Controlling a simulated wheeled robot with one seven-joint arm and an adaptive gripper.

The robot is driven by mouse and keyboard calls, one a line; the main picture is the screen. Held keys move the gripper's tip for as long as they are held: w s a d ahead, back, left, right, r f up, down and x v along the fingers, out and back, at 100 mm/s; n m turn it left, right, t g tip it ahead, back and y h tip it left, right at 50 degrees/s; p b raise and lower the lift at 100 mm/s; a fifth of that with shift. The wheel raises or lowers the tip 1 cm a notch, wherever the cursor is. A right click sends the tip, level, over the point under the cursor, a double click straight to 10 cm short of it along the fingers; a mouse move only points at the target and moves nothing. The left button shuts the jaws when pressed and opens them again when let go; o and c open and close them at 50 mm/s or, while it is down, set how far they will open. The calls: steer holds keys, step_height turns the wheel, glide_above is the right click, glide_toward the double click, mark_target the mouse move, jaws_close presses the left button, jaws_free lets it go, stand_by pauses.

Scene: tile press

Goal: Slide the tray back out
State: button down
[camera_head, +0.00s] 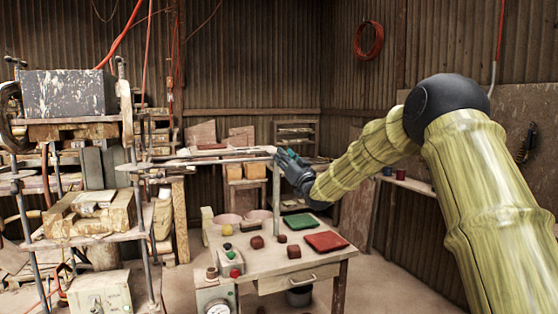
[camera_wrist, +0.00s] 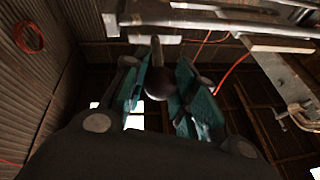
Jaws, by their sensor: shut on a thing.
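The tray (camera_head: 215,160) appears as a long, pale, flat slab at mid-height. It reaches from the press (camera_head: 72,135) on the left toward my gripper. My gripper (camera_head: 283,158) is at its right end, above the work table. In the wrist view the teal fingers (camera_wrist: 160,95) are closed around a dark round knob (camera_wrist: 160,83). The knob sits on a short grey stem that runs up to a pale edge (camera_wrist: 157,39). The tray's underside (camera_wrist: 205,18) shows at the top of the wrist view. What lies on the tray is unclear.
The work table (camera_head: 270,262) below bears a red tile (camera_head: 326,241), a green tile (camera_head: 300,221), small brown blocks and coloured buttons. A gauge box (camera_head: 215,298) stands at its front left. Metal rods and clamps (camera_wrist: 290,75) are close by at right in the wrist view.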

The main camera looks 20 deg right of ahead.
steer(key=shift+d+r, duration=0.2)
steer(key=shift+d, duration=0.05)
steer(key=c, duration=1.2)
jaws_free()
steer(key=shift+d, duration=0.1)
steer(key=shift+o, duration=0.5)
steer(key=shift+s+d+f, duration=0.1)
steer(key=shift+d, duration=0.1)
steer(key=shift+a, duration=0.35)
steer(key=shift+f, duration=0.1)
steer(key=v, duration=1.2)
steer(key=shift+d, duration=0.1)
